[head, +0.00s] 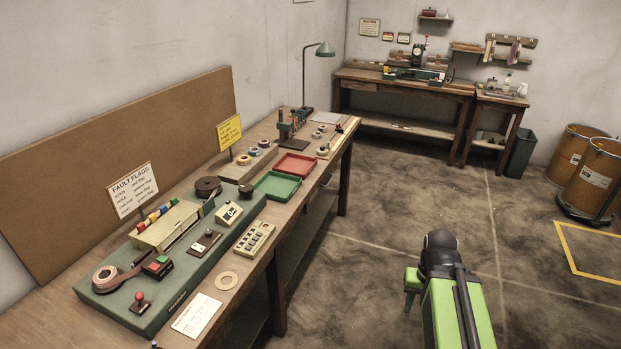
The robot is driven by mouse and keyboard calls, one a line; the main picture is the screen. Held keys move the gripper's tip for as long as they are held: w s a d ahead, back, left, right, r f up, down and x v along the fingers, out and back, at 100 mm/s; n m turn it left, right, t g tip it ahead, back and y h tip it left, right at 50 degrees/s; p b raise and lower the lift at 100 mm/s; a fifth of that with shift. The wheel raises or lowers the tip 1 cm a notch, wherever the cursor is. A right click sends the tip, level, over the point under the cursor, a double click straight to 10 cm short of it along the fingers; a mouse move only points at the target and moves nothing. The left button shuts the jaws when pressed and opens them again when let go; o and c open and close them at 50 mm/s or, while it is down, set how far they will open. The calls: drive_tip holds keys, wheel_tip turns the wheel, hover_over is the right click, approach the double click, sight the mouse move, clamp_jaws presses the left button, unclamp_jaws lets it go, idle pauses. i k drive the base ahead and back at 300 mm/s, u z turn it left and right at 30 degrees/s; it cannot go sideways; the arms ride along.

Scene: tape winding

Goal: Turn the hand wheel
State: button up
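I cannot make out a hand wheel for certain. A grey-green winding machine (130,306) lies along the near left bench, with a tape reel (105,276) at its near end, a red-knobbed lever (139,298) and a red and green button box (156,265). A dark round reel (208,186) sits at its far end. My green and black arm (455,310) is at the lower right, over the floor and well apart from the bench. A small green part shows at its left side; my fingertips cannot be made out.
The wooden bench (330,169) also bears a green tray (278,186), a red tray (296,165), tape rolls and a lamp (325,49). A second bench (360,76) with a small machine stands at the back. Drums (577,150) stand at right. The floor between is clear.

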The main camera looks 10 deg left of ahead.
sight(246, 189)
drive_tip(key=z, duration=0.4)
drive_tip(key=k, duration=0.9)
drive_tip(key=u, duration=1.3)
drive_tip(key=i, duration=0.85)
drive_tip(key=z, duration=0.1)
